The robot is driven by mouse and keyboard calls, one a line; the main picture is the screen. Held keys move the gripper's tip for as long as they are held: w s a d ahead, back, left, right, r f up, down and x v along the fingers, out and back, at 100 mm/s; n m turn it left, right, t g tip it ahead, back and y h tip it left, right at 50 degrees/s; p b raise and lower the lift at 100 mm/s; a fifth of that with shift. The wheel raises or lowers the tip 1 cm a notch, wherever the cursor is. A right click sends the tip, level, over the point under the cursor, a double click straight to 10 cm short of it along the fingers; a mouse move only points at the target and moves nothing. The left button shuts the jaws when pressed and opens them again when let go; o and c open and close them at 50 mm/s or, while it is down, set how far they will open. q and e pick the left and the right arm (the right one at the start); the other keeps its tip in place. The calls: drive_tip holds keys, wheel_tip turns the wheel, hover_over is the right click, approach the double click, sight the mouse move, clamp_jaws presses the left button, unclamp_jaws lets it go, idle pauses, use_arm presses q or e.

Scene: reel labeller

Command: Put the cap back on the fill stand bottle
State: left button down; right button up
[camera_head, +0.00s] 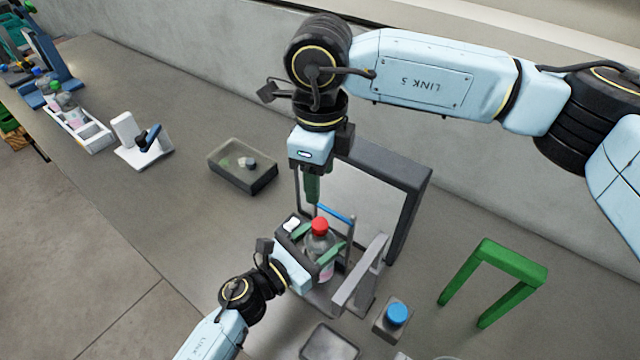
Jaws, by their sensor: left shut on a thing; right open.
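A clear bottle (322,243) with a pinkish label stands upright at the grey fill stand (360,272). A red cap (320,225) sits at the top of the bottle; I cannot tell whether it is fully seated. My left gripper (319,254) comes from the lower left and is shut on the bottle's body, its green fingers on either side. My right gripper (311,190) points down from above, open and empty, with its green fingertips a little above the red cap. The bottle's lower part is partly hidden by the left gripper.
A dark frame with a pale panel (362,205) stands behind the bottle. A grey box with a blue button (397,314) and a green arch (512,262) are at right. A shallow tray (228,175), white holder (128,131) and bottle crate (82,133) are left.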

use_arm(q)
drive_tip(key=shift+c, duration=1.9)
unclamp_jaws()
drive_tip(key=b+v, duration=0.3)
drive_tip(key=v, duration=1)
drive_tip(key=shift+s+a, duration=0.2)
